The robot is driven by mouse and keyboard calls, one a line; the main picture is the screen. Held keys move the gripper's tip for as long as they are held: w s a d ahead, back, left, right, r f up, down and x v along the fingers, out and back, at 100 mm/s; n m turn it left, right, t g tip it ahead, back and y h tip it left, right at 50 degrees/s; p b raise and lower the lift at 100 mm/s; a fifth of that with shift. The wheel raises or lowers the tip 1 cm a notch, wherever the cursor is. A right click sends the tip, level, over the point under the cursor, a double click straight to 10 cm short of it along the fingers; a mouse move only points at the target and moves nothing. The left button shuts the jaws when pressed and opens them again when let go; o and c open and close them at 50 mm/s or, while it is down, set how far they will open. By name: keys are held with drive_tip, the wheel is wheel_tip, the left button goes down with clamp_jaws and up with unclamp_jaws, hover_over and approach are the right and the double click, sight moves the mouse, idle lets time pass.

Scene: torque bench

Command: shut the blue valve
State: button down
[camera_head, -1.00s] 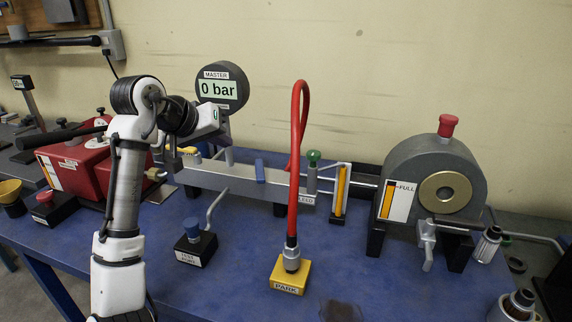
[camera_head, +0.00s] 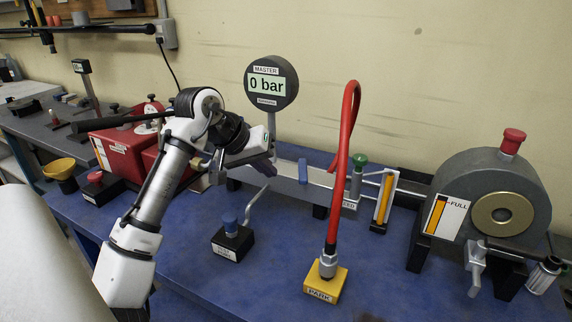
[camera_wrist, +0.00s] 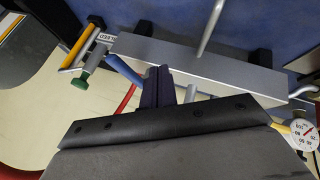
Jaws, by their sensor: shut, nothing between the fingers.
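The blue valve's lever (camera_head: 303,171) stands on the front of the grey manifold bar (camera_head: 275,184), between the master gauge and the green knob. In the wrist view the blue lever (camera_wrist: 124,70) lies slanted across the bar's edge, just left of my fingers. My gripper (camera_head: 266,168) is left of the lever in the head view, over the bar. The finger tips' exact height over the bar is hard to tell.
The master gauge (camera_head: 270,82) reads 0 bar and stands behind my gripper. A red hose (camera_head: 345,165) rises from the yellow park block (camera_head: 325,281), right of the lever. A blue-capped test port (camera_head: 230,222) stands in front. A green knob (camera_head: 359,160) is close right.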

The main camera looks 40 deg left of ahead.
sight(303, 175)
drive_tip(key=w+d, duration=0.1)
drive_tip(key=w+d+p, duration=0.1)
drive_tip(key=d, duration=0.1)
drive_tip(key=shift+w+d+f, duration=0.1)
drive_tip(key=shift+w+d, duration=0.05)
drive_tip(key=shift+w, duration=0.15)
drive_tip(key=shift+d, duration=0.1)
